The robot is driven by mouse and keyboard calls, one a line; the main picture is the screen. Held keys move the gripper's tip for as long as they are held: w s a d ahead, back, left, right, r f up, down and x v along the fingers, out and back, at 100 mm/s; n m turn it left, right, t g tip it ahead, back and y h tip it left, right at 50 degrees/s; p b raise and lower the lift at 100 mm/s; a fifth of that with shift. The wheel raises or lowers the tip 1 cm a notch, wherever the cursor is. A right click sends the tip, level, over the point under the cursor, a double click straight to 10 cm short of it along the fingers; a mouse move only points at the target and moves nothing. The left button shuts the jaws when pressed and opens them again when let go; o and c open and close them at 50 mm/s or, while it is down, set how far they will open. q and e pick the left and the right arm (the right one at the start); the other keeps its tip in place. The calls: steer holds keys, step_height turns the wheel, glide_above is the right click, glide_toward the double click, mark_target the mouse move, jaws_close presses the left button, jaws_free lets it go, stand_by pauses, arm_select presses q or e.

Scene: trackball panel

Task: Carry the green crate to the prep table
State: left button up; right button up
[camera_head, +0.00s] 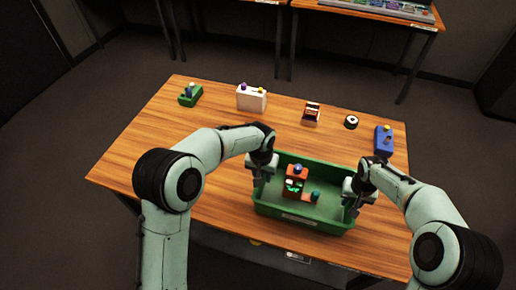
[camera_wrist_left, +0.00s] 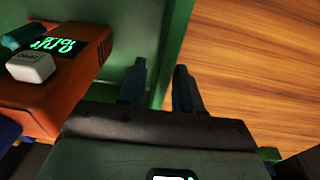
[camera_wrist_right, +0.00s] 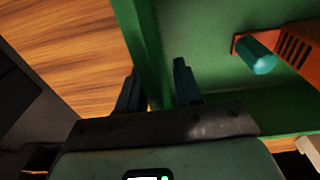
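The green crate (camera_head: 300,222) sits on the near wooden table (camera_head: 150,150), toward its front right. My left gripper (camera_head: 262,178) is at the crate's left wall, with one finger inside and one outside; its fingers (camera_wrist_left: 160,78) stand apart around the wall (camera_wrist_left: 172,50). My right gripper (camera_head: 352,198) straddles the right wall the same way, its fingers (camera_wrist_right: 155,82) apart around the wall (camera_wrist_right: 146,45). I see no firm contact at either wall. Two tables stand at the back, one left (camera_head: 235,3) and one right (camera_head: 385,16); their labels are too small to read, so I cannot tell which is the prep table.
An orange-red device (camera_head: 296,176) with a green display lies in the crate. A green box (camera_head: 190,97), white box (camera_head: 251,99), small red-and-white box (camera_head: 311,114), round black-and-white piece (camera_head: 351,121) and blue box (camera_head: 384,140) line the table's far side. Dark floor separates the tables.

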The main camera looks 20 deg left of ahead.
steer(key=shift+r, duration=0.1)
arm_select(q)
step_height(320, 180, up, 10)
steer(key=shift+s, duration=0.4)
arm_select(e)
step_height(320, 180, up, 12)
steer(key=shift+s+a, duration=0.15)
steer(key=shift+s, duration=0.3)
arm_select(q)
steer(key=shift+a, duration=0.1)
